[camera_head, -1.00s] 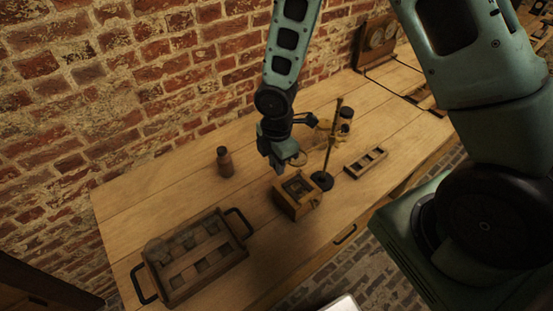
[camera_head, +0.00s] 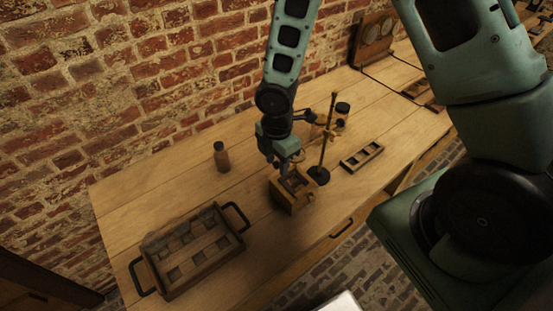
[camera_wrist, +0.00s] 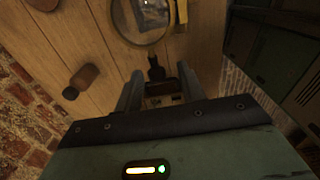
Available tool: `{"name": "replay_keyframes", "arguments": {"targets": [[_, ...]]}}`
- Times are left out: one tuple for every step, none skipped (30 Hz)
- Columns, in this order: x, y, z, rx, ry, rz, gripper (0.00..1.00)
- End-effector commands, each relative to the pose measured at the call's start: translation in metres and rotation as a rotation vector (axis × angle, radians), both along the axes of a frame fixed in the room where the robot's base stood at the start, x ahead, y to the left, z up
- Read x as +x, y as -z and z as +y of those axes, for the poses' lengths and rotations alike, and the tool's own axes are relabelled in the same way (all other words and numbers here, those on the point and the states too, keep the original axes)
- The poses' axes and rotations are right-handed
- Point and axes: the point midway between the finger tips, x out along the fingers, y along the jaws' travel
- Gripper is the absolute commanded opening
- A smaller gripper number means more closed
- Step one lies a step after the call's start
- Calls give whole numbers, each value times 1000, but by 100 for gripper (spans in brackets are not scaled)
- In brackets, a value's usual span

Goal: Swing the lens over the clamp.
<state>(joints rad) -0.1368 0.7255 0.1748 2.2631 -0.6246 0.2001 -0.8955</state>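A slim stand (camera_head: 326,140) with a dark round base stands right of a small wooden box (camera_head: 292,198). A round lens in a thin dark ring (camera_wrist: 140,22) shows at the top of the wrist view. In the head view the lens is hard to make out beside my gripper. My gripper (camera_head: 283,167) is low, just above the box's far side. In the wrist view its two fingers (camera_wrist: 159,92) are apart, with a dark handle-like piece (camera_wrist: 155,68) between them; I cannot tell if they touch it. I cannot identify the clamp for certain.
A brown bottle (camera_head: 222,158) stands left of my gripper. A handled tray (camera_head: 208,262) with several compartments lies at the front left. A small slotted rack (camera_head: 362,158) and a dark-lidded jar (camera_head: 341,112) are right of the stand. A brick wall runs behind the table.

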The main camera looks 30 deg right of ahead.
Motion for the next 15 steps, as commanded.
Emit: {"name": "replay_keyframes", "arguments": {"targets": [[0, 0, 0, 0, 0, -1, 40], [0, 0, 0, 0, 0, -1, 40], [0, 0, 0, 0, 0, -1, 40], [1, 0, 0, 1, 0, -1, 40], [1, -1, 0, 1, 1, -2, 40], [1, -3, 0, 2, 1, -3, 40], [1, -5, 0, 3, 2, -4, 40], [2, -8, 0, 3, 4, -4, 40], [2, -13, 0, 3, 5, -4, 40], [2, -18, 0, 4, 4, -5, 40], [2, -23, 0, 3, 5, -6, 40], [2, -31, 0, 3, 3, -6, 40], [2, -38, -1, 3, 5, -8, 40], [2, -45, 0, 4, 6, -7, 40], [2, -54, -1, 3, 4, -8, 40]]}}
